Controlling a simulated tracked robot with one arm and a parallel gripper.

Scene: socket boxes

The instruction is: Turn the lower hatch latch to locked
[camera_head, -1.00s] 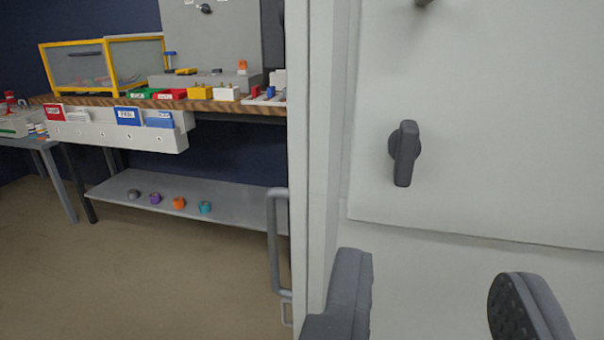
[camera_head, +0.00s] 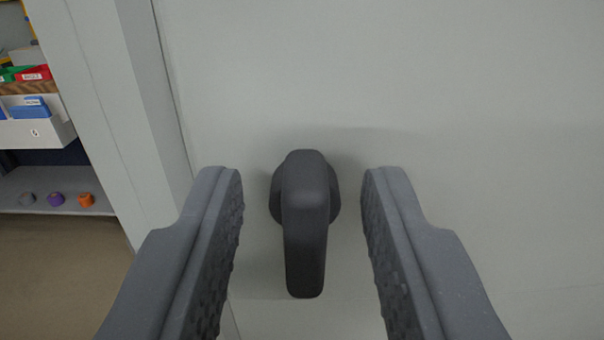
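The lower hatch latch (camera_head: 305,225) is a dark grey knob with a bar handle on the pale grey hatch panel (camera_head: 420,90). Its handle points straight down in the picture. My gripper (camera_head: 303,215) is open, with one textured finger on each side of the latch. A gap shows between each finger and the handle, so neither finger appears to touch it. The upper latch is out of view.
The pale frame edge (camera_head: 115,110) of the cabinet runs down the left side. Beyond it are a grey shelf (camera_head: 15,190) with small coloured knobs and a bench with bins (camera_head: 35,130). The panel right of the latch is clear.

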